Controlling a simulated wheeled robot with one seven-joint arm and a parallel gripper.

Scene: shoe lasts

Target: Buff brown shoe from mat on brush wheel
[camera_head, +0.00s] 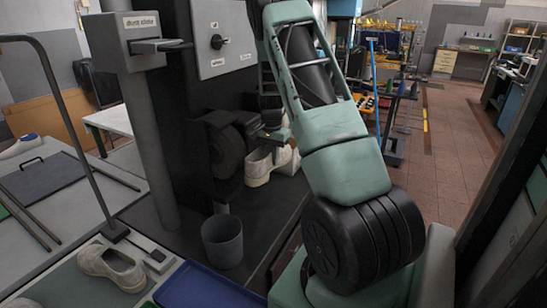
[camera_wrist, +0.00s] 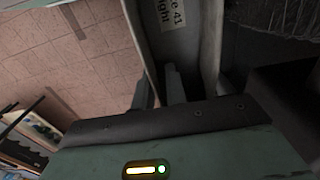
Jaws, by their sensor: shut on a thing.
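My gripper (camera_head: 272,133) is shut on a pale beige shoe (camera_head: 258,170), gripping it from above at its upper part. In the head view, the shoe is close to the right of the dark round brush wheel (camera_head: 229,150); I cannot tell if they touch. In the wrist view my fingers (camera_wrist: 162,88) close on the shoe's wall (camera_wrist: 209,50), which has a printed label reading partly "41" and "right". Dark bristles (camera_wrist: 275,15) show at the top right. No clearly brown shoe shows; the held one looks pale beige.
Another beige shoe (camera_head: 112,267) sits on the bench at the lower left, near a blue tray (camera_head: 208,290). A grey bin (camera_head: 223,240) stands below the wheel. The machine's panel (camera_head: 222,40) with a switch is above. A metal pole (camera_head: 155,140) rises left of the wheel.

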